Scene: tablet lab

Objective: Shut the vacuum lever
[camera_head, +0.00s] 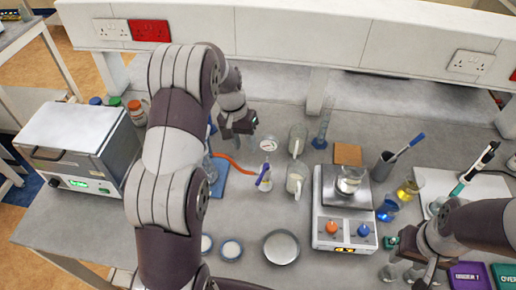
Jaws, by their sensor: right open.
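A small valve with a blue lever (263,174) stands near the middle of the bench, at the end of an orange hose (236,164). The lever is tilted. A round gauge (269,143) sits just behind it. My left gripper (238,128) is behind and to the left of the lever, apart from it; its fingertips are too small and dark to tell whether they are open or shut. My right gripper (408,272) is open at the lower right, far from the lever. My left arm hides part of the bench and glassware beside the hose.
A white oven box (78,130) stands at the left. Two small dishes and a larger round dish (281,247) lie in front. A blue mat (219,182) is left of the lever.

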